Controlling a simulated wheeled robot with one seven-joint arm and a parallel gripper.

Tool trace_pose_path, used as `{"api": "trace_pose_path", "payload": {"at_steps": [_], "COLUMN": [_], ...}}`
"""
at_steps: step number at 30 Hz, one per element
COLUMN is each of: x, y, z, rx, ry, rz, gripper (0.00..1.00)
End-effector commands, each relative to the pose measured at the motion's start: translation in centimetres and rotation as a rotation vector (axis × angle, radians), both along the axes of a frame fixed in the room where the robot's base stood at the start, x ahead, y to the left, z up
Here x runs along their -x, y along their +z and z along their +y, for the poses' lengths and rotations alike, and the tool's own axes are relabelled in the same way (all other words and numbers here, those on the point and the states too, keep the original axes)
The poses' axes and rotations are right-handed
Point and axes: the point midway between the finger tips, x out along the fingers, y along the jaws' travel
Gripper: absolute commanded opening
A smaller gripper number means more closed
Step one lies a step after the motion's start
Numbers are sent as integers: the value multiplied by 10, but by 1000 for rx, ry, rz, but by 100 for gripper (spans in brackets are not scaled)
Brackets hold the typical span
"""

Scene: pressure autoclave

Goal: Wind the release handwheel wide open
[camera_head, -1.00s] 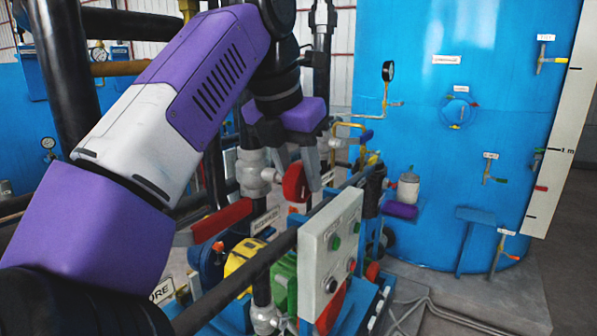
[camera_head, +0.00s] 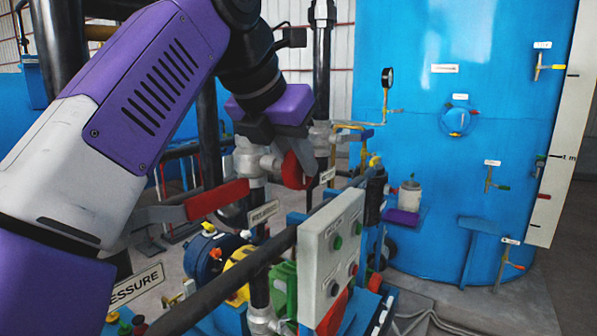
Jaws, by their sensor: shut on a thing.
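The red handwheel (camera_head: 297,172) sits on a grey valve fitting on the pipework, left of the big blue tank, and shows nearly edge-on. My gripper (camera_head: 301,160), under its purple and black body, reaches down to the wheel from above. Its jaws are shut on the wheel's upper rim. The far finger and the exact contact are partly hidden by the near finger and the wheel. How far the wheel is turned cannot be told.
A red lever handle (camera_head: 217,199) lies left of the wheel. A grey button panel (camera_head: 333,255) stands in front, beside a dark pipe (camera_head: 235,275). A black vertical pipe (camera_head: 323,75) rises behind. The blue tank (camera_head: 450,150) fills the right. Floor is free at lower right.

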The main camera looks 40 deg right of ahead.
Motion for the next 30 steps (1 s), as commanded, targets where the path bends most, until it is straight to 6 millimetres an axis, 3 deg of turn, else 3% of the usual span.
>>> {"api": "trace_pose_path", "payload": {"at_steps": [8,9,12,23,30], "x": [0,0,0,0,4], "y": [0,0,0,2,22], "z": [0,0,0,0,-3], "rx": [2,2,2,1,2], "ry": [0,0,0,0,-6], "rz": [-1,-1,-1,0,-1], "gripper": [0,26,44,44,44]}}
